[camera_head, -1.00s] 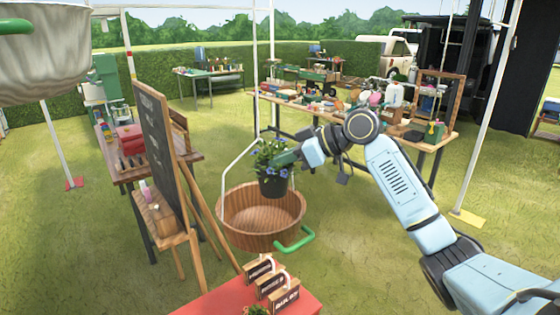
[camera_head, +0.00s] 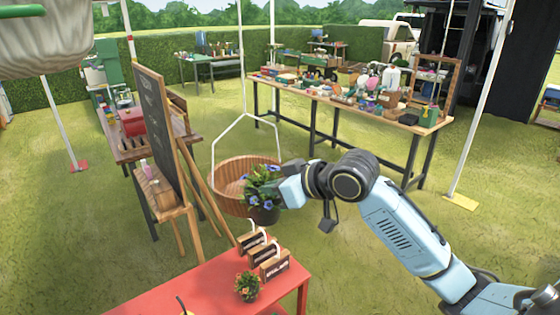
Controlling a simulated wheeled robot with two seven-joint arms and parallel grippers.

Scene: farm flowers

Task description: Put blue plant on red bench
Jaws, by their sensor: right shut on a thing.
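The blue plant (camera_head: 262,200) has blue flowers, green leaves and a dark pot. My right gripper (camera_head: 281,196) is shut on it and holds it upright in the air. In the picture it shows in front of the wooden basket and above the back right part of the red bench. The red bench (camera_head: 190,284) is in the lower middle, its front cut off by the picture edge. My left gripper is not in view.
On the bench are several small wooden signs (camera_head: 262,250) and an orange-flowered plant (camera_head: 247,286). A wooden basket (camera_head: 232,182) with a white handle hangs or stands behind. A chalkboard easel (camera_head: 160,130) stands left.

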